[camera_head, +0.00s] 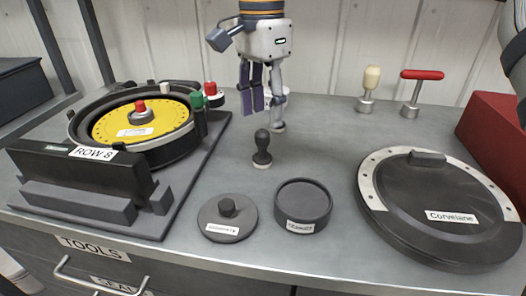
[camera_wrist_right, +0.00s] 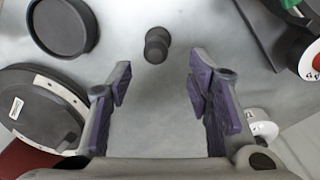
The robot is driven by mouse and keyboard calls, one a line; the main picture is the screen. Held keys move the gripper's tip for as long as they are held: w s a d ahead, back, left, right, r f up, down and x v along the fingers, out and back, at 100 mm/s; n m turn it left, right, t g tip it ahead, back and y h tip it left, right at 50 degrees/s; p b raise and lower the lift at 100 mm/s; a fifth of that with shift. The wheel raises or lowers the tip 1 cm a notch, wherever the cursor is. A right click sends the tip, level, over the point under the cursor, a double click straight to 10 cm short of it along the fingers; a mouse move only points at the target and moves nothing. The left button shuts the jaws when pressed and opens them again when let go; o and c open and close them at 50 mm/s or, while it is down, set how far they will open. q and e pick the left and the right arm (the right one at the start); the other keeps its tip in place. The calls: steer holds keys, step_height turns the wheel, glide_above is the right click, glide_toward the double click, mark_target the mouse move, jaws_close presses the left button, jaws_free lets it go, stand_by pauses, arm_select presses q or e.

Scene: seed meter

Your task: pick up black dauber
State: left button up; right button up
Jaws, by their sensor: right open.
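The black dauber (camera_head: 262,149) stands upright on the grey bench near the middle, a small dark knobbed handle on a pale base. In the right wrist view the dauber (camera_wrist_right: 157,46) shows from above, just beyond the fingertips and roughly centred between them. My right gripper (camera_head: 264,106) hangs pointing down above and a little behind the dauber, open and empty. Its purple-padded fingers (camera_wrist_right: 160,72) are spread apart in the wrist view, and nothing is between them. My left gripper is not in view.
A round black lid (camera_head: 228,219) and an open black cup (camera_head: 302,203) sit in front of the dauber. The seed meter (camera_head: 160,150) with its yellow disc is left; a large dark disc (camera_head: 432,214) is right. Two handled tools, one red-topped (camera_head: 422,76), stand behind.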

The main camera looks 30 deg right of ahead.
mark_target(262, 130)
steer(key=f, duration=0.4)
steer(key=shift+s+a+f, duration=0.2)
steer(key=shift+s+a, duration=0.1)
steer(key=shift+s, duration=0.1)
steer(key=shift+f, duration=0.45)
jaws_close()
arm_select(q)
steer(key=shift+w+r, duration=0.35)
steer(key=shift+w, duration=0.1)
arm_select(e)
steer(key=shift+r, duration=0.15)
steer(key=shift+w+r, duration=0.1)
steer(key=shift+r, duration=0.2)
steer(key=r, duration=0.2)
steer(key=s+r, duration=0.1)
steer(key=shift+a+r+p, duration=0.15)
steer(key=shift+r+p, duration=0.2)
steer(key=shift+r, duration=0.05)
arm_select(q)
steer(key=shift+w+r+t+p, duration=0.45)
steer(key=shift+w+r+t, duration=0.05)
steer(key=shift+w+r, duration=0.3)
arm_select(e)
steer(key=s+a+r, duration=0.4)
steer(key=s+r, duration=0.4)
steer(key=s, duration=0.4)
steer(key=shift+s+r, duration=0.2)
steer(key=shift+s, duration=0.05)
